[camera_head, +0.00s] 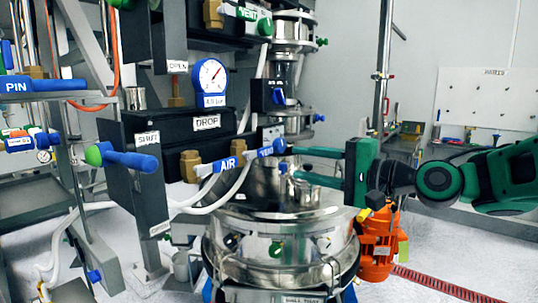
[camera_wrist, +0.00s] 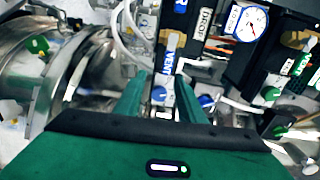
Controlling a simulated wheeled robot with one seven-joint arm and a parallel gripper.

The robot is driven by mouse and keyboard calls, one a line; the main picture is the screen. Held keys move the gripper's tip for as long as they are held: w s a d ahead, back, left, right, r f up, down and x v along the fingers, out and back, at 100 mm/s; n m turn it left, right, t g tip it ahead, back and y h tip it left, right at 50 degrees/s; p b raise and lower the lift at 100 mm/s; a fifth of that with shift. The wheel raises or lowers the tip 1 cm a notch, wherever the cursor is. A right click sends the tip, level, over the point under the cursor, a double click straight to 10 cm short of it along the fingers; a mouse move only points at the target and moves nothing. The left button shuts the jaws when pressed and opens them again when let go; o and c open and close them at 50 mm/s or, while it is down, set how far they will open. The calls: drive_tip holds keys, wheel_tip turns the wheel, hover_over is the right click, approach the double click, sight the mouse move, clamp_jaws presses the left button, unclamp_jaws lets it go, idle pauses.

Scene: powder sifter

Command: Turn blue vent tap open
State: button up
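The blue vent tap (camera_head: 267,150) sticks out beside the blue AIR tap (camera_head: 226,164), in front of the steel vessel. In the wrist view its blue handle with a white VENT label (camera_wrist: 169,58) lies between and just beyond my fingertips. My gripper (camera_head: 293,163) is green and comes in from the right. Its two fingers are apart with a clear gap, and it also shows in the wrist view (camera_wrist: 165,78). The fingertips are close to the tap's end. I cannot tell whether either finger touches it.
A black DROP box (camera_head: 207,122) with a pressure gauge (camera_head: 210,76) above it stands left of the tap. A blue-and-green SHUT knob (camera_head: 125,158) projects further left. White hoses (camera_head: 190,203) run below. A green-handled VENT valve (camera_head: 262,26) is higher up. An orange motor (camera_head: 378,245) hangs under my wrist.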

sight(268, 151)
drive_tip(key=shift+y, duration=0.3)
drive_tip(key=x, duration=0.7)
drive_tip(key=r+x, duration=0.1)
drive_tip(key=x, duration=0.3)
drive_tip(key=shift+a, duration=0.1)
drive_tip(key=shift+s, duration=0.1)
clamp_jaws()
drive_tip(key=shift+d, duration=0.35)
drive_tip(key=shift+a, duration=0.2)
drive_tip(key=shift+a+r, duration=0.1)
drive_tip(key=shift+a, duration=0.05)
